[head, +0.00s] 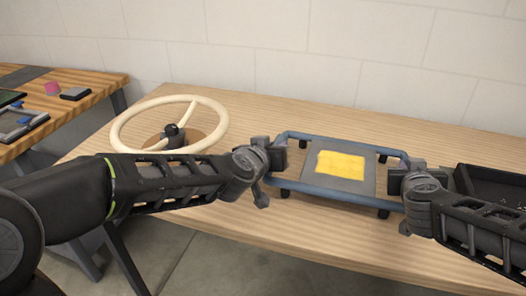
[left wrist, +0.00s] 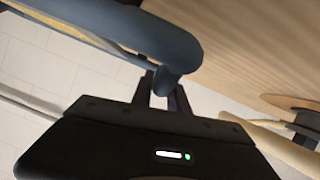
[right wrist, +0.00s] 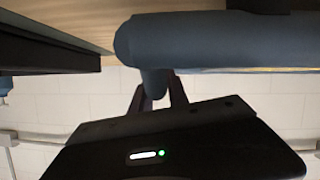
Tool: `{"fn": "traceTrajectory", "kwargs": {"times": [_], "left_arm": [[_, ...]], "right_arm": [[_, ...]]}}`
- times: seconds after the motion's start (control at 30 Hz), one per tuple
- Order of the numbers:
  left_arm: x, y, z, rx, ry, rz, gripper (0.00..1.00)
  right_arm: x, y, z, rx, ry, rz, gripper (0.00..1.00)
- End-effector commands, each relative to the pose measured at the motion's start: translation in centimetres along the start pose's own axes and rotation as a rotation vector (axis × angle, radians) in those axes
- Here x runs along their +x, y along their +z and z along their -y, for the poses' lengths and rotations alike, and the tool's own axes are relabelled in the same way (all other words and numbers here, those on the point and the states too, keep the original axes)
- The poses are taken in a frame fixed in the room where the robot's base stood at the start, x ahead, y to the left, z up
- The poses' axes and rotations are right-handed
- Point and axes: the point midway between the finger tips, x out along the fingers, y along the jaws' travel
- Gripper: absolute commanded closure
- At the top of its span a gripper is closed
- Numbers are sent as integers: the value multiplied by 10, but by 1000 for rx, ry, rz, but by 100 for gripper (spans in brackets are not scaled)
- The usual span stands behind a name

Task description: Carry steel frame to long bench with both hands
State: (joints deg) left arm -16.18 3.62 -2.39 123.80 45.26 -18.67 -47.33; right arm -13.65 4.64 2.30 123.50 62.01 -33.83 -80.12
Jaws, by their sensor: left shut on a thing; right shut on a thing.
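The steel frame (head: 300,190) is a blue tubular frame with dark feet, a grey plate and a yellow patch on it. It is over the long wooden bench (head: 240,225) in the head view; I cannot tell whether its feet touch the top. My left gripper (head: 277,156) is shut on its left end, and my right gripper (head: 397,180) is shut on its right end. The blue tube fills the top of the left wrist view (left wrist: 150,35) and of the right wrist view (right wrist: 220,42). The fingertips are partly hidden by the tube in both wrist views.
A cream steering wheel (head: 205,135) lies on the bench left of the frame, behind my left arm. A black tray (head: 490,186) is at the right, partly behind my right arm. Another wooden table (head: 85,102) with small parts stands at far left. A block wall closes the back.

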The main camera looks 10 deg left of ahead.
Motion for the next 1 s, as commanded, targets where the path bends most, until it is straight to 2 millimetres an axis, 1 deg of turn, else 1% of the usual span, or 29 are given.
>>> {"fn": "traceTrajectory", "kwargs": {"times": [0.1,0.13,0.37,0.63,0.77,0.87,1.0], "left_arm": [[4,8,0,-1,4,-4,100],[3,7,0,-1,4,0,77],[2,6,0,0,2,0,59],[2,6,1,0,1,0,58],[-4,5,1,-2,1,-2,58],[-14,4,1,-2,1,-3,58],[-38,4,1,-3,1,-4,58]], "right_arm": [[4,8,4,0,-2,-5,100],[2,6,3,0,-3,-1,77],[2,6,2,0,-2,0,58],[2,6,2,0,0,0,58],[2,6,1,0,0,0,58],[2,6,1,0,0,0,58],[2,6,1,0,0,0,58]]}}
